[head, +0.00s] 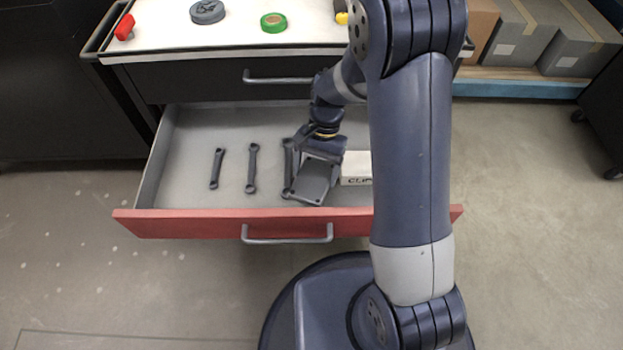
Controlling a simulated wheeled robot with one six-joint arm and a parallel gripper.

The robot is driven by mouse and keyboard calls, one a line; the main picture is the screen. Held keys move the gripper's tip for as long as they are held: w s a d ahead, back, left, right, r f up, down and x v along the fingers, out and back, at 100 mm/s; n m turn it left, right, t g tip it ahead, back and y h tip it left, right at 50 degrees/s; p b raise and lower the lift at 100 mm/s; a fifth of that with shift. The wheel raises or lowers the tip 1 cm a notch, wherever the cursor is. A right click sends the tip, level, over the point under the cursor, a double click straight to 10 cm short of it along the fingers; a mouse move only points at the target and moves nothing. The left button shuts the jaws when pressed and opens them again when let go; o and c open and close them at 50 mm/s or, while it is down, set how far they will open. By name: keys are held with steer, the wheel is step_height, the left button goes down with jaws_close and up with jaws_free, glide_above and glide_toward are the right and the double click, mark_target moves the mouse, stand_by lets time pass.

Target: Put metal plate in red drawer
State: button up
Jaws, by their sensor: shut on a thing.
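The red drawer (190,224) is pulled open below a black drawer, and its grey inside shows. My gripper (318,156) reaches down into the open drawer, right of its middle. It is shut on the metal plate (315,182), a dark grey square piece with holes at its corners. The plate is inside the drawer's outline, tilted towards the front. I cannot tell whether it touches the drawer floor. My arm hides the drawer's right part, and the fingertips are mostly hidden.
Several dark wrenches (252,168) lie in the drawer left of the plate; one is close beside it. A white box (356,168) marked "CLIP" lies just right. On the worktop (160,38) are a red item (125,27), a grey disc (207,12) and green tape (273,22).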

mark_target(315, 182)
steer(key=shift+f+b, duration=0.8)
steer(key=shift+f, duration=1.85)
steer(key=shift+f, duration=0.15)
steer(key=o, duration=1.1)
steer(key=p+v, duration=0.4)
steer(key=v, duration=0.8)
steer(key=shift+d+p, duration=0.1)
steer(key=shift+p, duration=0.25)
